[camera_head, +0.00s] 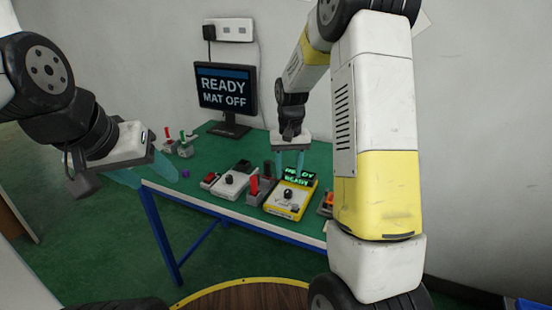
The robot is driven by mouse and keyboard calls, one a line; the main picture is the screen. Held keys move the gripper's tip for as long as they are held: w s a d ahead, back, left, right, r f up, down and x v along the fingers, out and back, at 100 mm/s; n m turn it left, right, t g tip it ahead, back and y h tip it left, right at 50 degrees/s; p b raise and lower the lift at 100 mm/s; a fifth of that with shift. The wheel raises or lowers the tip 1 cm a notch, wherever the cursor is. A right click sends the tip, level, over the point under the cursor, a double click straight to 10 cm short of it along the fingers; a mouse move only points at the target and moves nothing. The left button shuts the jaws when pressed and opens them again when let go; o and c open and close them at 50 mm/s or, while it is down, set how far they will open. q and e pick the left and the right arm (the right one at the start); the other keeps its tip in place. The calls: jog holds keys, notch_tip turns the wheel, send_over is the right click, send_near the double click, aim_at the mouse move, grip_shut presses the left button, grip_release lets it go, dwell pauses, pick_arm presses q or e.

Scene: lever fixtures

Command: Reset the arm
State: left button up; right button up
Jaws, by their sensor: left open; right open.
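A yellow fixture (286,203) with a black knob stands near the table's front edge. A small display (298,177) behind its knob glows green with "READY". A grey box with an upright red lever (254,185) stands left of it. Further left is a white box (230,186) with a black knob. My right gripper (290,162) is open, pointing down above and behind the yellow fixture, its teal fingers apart; contact cannot be told. My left gripper (150,174) is open and empty at the table's left edge.
A monitor (227,87) at the back reads "READY MAT OFF". Fixtures with red and green levers (184,146) stand back left. A small purple object (185,173) lies near the left edge. My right arm hides the right of the green table (205,150) and part of an orange-topped fixture (327,203).

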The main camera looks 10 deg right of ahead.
jog(key=s+r+t+y, duration=0.1)
jog(key=s+r+t, duration=0.2)
jog(key=s+r, duration=0.95)
jog(key=s+a+r+t, duration=0.1)
jog(key=s+r, duration=0.2)
jog(key=s, duration=0.3)
jog(key=s+a+r+n+t+y, duration=0.1)
jog(key=s+r+t, duration=0.1)
jog(key=s, duration=0.3)
jog(key=shift+s+r, duration=0.35)
jog(key=shift+r, duration=0.15)
